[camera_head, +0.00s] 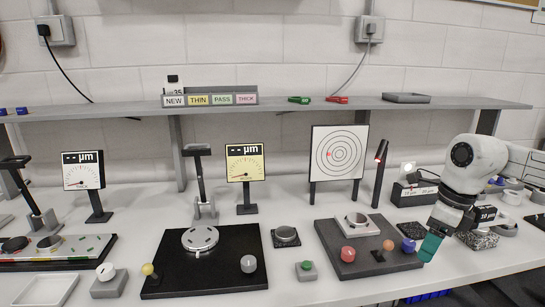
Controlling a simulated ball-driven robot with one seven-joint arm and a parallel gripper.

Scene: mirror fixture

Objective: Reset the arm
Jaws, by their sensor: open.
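My arm comes in from the right with a white rounded wrist, and my gripper (432,244) points down and to the left at its end. The gripper shows a dark body and a teal tip. It is open, and I see nothing held in it. The tip is just right of the dark board (385,266) with the red, orange and blue knobs, in front of the blue knob (408,245) side. I cannot tell how high it is above the table.
A white target with rings (338,155) stands behind the board. A black board (205,275) with a round metal plate lies left of centre. Small bare table patches lie between the fixtures.

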